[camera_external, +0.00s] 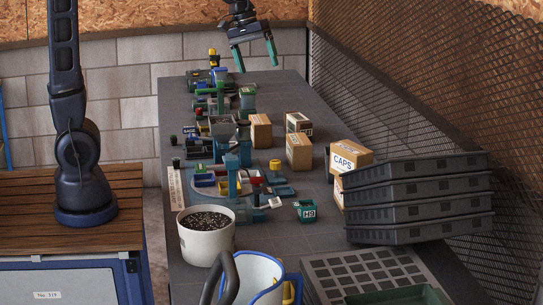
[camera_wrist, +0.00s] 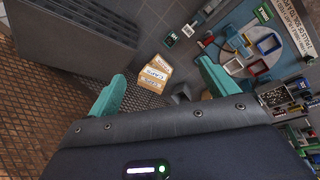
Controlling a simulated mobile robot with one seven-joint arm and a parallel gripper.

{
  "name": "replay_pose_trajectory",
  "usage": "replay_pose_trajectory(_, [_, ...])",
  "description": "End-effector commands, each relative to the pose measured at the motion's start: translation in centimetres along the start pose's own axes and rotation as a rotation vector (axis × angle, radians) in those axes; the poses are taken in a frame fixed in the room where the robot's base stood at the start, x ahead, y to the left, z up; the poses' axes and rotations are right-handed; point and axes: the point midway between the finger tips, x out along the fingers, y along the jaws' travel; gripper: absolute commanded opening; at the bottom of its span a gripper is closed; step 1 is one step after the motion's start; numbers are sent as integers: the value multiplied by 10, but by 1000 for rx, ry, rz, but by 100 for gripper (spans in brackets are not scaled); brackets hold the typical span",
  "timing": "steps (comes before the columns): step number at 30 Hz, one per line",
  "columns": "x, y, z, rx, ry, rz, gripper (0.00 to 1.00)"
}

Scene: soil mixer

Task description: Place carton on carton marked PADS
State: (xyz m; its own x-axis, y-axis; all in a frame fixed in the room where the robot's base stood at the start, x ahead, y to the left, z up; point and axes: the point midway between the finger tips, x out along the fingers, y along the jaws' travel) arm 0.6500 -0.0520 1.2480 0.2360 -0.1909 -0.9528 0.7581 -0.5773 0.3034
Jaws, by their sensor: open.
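A tan carton marked CAPS (camera_external: 350,158) rests on top of another carton (camera_external: 338,192) beside the stacked dark trays. In the wrist view the CAPS carton (camera_wrist: 157,73) shows with a second labelled carton face (camera_wrist: 151,86) below it; I cannot read that label. More tan cartons stand further up the bench: one at left (camera_external: 260,132), one in front (camera_external: 298,153) and one behind with a dark marking (camera_external: 298,122). I cannot make out PADS on any. My gripper (camera_external: 256,66) is open and empty, high above the far end of the bench, apart from every carton.
Dark stacked trays (camera_external: 418,200) stand close to the right of the CAPS carton, by the mesh wall (camera_external: 430,110). A soil-filled white pot (camera_external: 206,238), a small green MQ-like box (camera_external: 306,211) and a cluttered mixer area (camera_external: 225,185) occupy the bench. Some bench surface is clear mid-right.

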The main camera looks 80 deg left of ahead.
Motion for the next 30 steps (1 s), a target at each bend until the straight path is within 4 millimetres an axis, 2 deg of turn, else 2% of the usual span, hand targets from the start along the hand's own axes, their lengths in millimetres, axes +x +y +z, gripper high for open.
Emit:
replay_pose_trajectory(1, [-9,-10,14,50,13,3,85])
replay_pose_trajectory(7, [-30,-48,62,262,61,-5,85])
replay_pose_trajectory(12, [-41,-84,99,439,105,-19,85])
replay_pose_trajectory(18, [-45,-129,138,645,156,-43,85])
replay_pose_trajectory(24, [-41,-170,169,830,205,-76,85])
replay_pose_trajectory(30, [-37,-193,184,934,232,-97,85])
